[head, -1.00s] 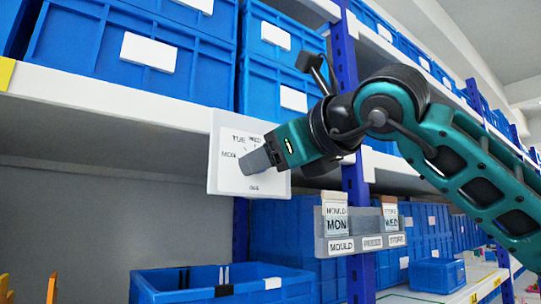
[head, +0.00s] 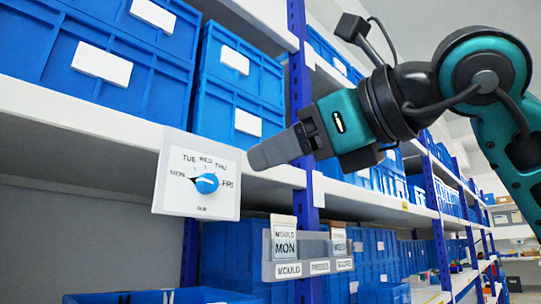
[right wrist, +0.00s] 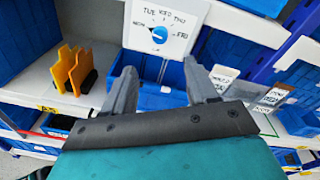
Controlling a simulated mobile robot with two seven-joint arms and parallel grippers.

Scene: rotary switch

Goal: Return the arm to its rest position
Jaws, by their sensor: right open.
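A white dial panel (head: 170,200) hangs at the shelf edge, marked TUE, WED, THU, FRI and, at the left, what looks like MON. Its blue rotary knob (head: 207,184) is uncovered; a dark tip shows on its left side, toward the left mark. The knob also shows in the right wrist view (right wrist: 159,35), beyond the fingertips. My right gripper (head: 262,156) is to the right of the panel, apart from the knob and empty. In the right wrist view its two fingers (right wrist: 160,70) stand wide apart. My left gripper is in neither view.
Blue bins (head: 110,60) fill the shelf above the panel. A card reading MOULD MON (head: 284,240) stands in a label holder (head: 310,268) below my right gripper. A blue shelf upright (head: 301,100) is close behind the gripper.

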